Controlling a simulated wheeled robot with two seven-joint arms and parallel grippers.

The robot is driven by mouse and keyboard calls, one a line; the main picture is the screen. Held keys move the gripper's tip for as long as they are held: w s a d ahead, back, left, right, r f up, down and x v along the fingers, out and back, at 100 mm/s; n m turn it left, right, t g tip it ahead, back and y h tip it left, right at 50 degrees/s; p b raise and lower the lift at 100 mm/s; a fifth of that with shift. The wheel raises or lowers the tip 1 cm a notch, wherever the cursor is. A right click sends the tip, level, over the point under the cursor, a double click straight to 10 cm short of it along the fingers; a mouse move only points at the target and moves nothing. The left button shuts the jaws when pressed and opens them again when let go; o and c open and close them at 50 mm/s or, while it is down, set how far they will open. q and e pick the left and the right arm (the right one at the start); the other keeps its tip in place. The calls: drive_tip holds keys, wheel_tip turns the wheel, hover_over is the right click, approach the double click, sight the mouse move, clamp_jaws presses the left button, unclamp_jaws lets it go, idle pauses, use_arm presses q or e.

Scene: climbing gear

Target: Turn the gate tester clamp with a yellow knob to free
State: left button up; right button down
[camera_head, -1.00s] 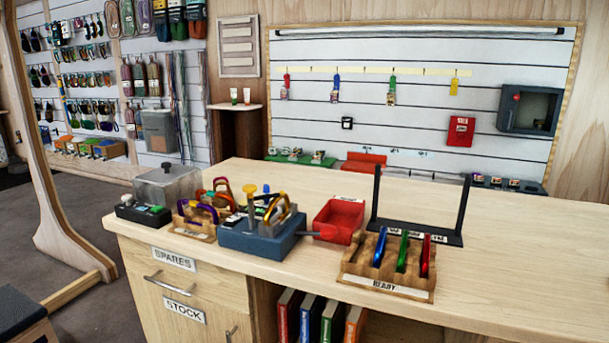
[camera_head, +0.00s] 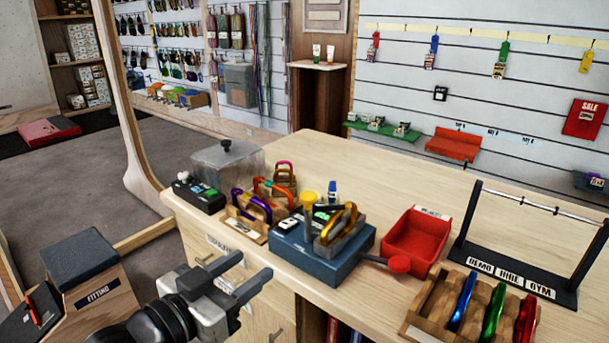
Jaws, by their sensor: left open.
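The gate tester (camera_head: 318,262) is a blue-grey block on the counter, with a red-tipped lever (camera_head: 398,264) out to its right. A yellow knob (camera_head: 308,200) stands upright at its back left, the top of the clamp. A gold carabiner (camera_head: 338,222) stands on the tester beside the knob. Whether the clamp is set or free I cannot tell. My left gripper (camera_head: 252,268) is open and empty, at the lower left in front of the counter drawers, apart from the tester. My right gripper is out of view.
Left of the tester are a wooden rack with coloured carabiners (camera_head: 246,225), a black box (camera_head: 198,192) and a grey box (camera_head: 228,165). To the right are a red tray (camera_head: 418,235), a rack of carabiners (camera_head: 415,325) and a black stand (camera_head: 520,268). The counter behind is clear.

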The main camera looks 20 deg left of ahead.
use_arm(q)
wheel_tip(320, 180, up, 5)
drive_tip(key=h, duration=0.1)
drive_tip(key=b, duration=0.2)
approach(304, 198)
drive_tip(key=w, duration=0.2)
drive_tip(key=shift+m+t, duration=0.3)
drive_tip(key=shift+t, duration=0.1)
drive_tip(key=x, duration=0.5)
drive_tip(key=p+x, duration=0.1)
drive_tip(key=x, duration=0.2)
drive_tip(key=shift+s+d+f, duration=0.1)
drive_tip(key=shift+d+f, duration=0.15)
drive_tip(key=shift+d, duration=0.15)
drive_tip(key=shift+w+d, duration=0.2)
drive_tip(key=shift+w, duration=0.35)
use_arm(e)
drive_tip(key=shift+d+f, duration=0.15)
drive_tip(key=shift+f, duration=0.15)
use_arm(q)
clamp_jaws()
drive_tip(key=shift+f, duration=0.1)
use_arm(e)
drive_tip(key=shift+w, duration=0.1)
